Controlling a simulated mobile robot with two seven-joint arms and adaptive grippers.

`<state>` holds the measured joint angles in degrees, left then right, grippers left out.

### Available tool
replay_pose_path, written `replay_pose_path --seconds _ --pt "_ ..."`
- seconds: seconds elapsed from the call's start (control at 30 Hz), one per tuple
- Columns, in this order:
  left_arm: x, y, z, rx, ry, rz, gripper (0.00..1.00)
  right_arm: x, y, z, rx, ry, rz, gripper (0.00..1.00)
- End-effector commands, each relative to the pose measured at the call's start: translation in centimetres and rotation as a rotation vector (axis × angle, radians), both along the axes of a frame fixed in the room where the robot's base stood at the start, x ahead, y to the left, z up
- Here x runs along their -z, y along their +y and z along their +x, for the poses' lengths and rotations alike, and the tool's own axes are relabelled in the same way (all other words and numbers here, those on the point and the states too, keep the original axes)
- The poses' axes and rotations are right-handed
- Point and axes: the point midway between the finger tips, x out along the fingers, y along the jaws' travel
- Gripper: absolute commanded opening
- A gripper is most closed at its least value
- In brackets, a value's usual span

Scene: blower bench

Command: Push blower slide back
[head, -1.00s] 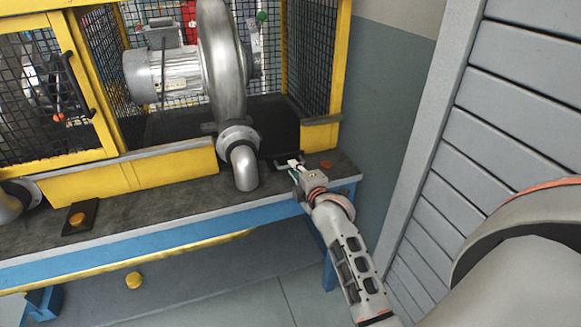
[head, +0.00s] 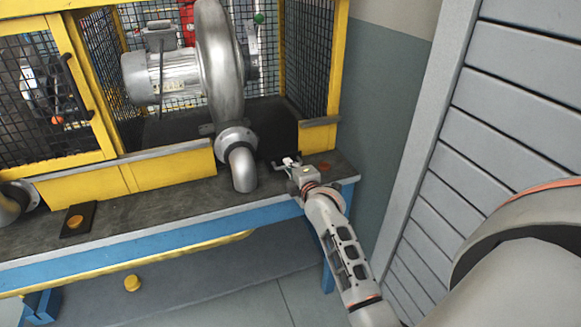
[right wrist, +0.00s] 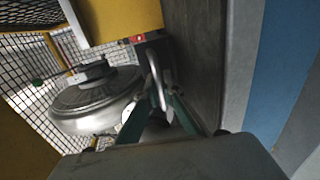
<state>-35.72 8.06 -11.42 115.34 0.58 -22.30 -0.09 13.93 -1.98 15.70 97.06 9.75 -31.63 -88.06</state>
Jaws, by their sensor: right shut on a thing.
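The blower is a grey metal housing (head: 220,75) with a motor (head: 150,76), standing in a yellow mesh cage. Its bent outlet pipe (head: 242,172) comes down over the front of the bench. A dark block (head: 273,127) lies beside the pipe. A thin metal handle (head: 277,164) sticks out low in front of it. My right gripper (head: 289,163) is shut on this handle, at the bench's right end. In the right wrist view the green fingers (right wrist: 158,112) are on either side of the pale handle (right wrist: 154,75). Their tips are partly hidden. My left gripper is not in view.
The dark bench top (head: 140,207) has a blue front edge. An orange button (head: 75,221) on a black plate sits at the left. Another orange knob (head: 325,168) lies close to my right gripper. A slatted grey wall (head: 500,120) stands at the right.

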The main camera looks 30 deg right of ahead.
Motion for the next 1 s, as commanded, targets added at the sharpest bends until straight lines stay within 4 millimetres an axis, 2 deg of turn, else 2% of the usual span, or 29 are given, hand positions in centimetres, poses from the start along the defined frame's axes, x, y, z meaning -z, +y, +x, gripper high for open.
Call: replay_pose_path --seconds 0.03,0.13,0.37,0.7,0.73,0.77,1.0 --pt "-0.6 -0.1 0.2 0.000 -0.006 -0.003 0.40 -0.7 -0.2 0.9 -0.002 -0.005 -0.006 0.00" --pt "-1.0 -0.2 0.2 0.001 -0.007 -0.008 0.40 -0.8 -0.6 2.4 -0.003 -0.006 -0.006 0.00" --pt "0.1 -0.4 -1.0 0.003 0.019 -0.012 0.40 -0.5 -1.2 4.9 -0.001 -0.006 -0.003 0.00" --pt "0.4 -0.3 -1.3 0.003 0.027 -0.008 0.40 -0.6 -1.3 5.2 0.000 -0.009 -0.003 0.00" --pt "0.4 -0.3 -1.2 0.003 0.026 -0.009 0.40 -0.6 -1.3 5.2 0.000 -0.009 -0.003 0.12" --pt "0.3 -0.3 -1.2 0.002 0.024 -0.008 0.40 -0.6 -1.4 5.2 0.000 -0.009 -0.003 0.14" --pt "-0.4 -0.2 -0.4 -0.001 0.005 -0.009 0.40 -0.4 -1.3 5.1 0.000 -0.004 -0.003 0.14"
